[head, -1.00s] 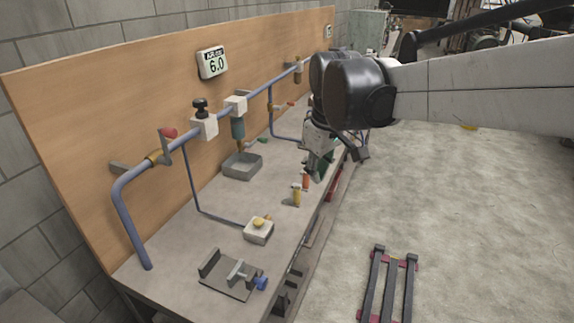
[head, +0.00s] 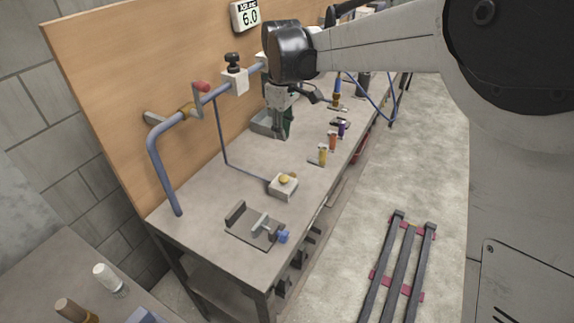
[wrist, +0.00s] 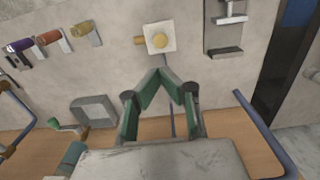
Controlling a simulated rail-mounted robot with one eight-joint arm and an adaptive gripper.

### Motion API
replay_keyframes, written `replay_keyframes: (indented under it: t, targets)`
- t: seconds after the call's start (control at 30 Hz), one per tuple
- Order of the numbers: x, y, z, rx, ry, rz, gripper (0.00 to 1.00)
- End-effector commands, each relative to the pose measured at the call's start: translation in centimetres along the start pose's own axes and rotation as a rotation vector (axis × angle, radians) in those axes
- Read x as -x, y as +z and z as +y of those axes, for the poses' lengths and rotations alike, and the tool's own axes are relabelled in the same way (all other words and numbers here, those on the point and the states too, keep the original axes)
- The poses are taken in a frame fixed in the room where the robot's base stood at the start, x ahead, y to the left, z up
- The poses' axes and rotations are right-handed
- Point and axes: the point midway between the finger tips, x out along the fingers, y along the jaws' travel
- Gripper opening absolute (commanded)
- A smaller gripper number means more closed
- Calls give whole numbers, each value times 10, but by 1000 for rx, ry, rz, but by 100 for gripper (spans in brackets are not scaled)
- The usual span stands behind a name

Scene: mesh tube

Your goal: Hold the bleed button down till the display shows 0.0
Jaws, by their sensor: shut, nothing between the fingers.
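The display (head: 247,16) on the wooden back board reads 6.0. A small white box (head: 283,189) with a yellow button (head: 285,180) on top sits on the bench, joined to a thin blue tube. The box (wrist: 168,32) and button (wrist: 159,41) also show in the wrist view, just beyond my fingertips. My gripper (head: 279,136) hangs above the bench, pointing down, in front of a grey tray and farther along the bench than the box. In the wrist view its green fingers (wrist: 166,74) are closed towards each other with nothing held. The button is not touched.
A blue pipe (head: 160,175) with a red-handled valve (head: 201,86) runs along the board. A grey tray (head: 262,123) sits behind my gripper.

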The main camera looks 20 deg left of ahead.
Motion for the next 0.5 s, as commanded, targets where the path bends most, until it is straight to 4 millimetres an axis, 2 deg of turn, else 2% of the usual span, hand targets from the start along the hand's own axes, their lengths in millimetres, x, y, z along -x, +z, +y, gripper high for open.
replay_keyframes:
  t: [0.3,0.5]
  targets:
    - [-2,0,0,-1,0,0,0]
    - [-22,0,0,-1,0,0,0]
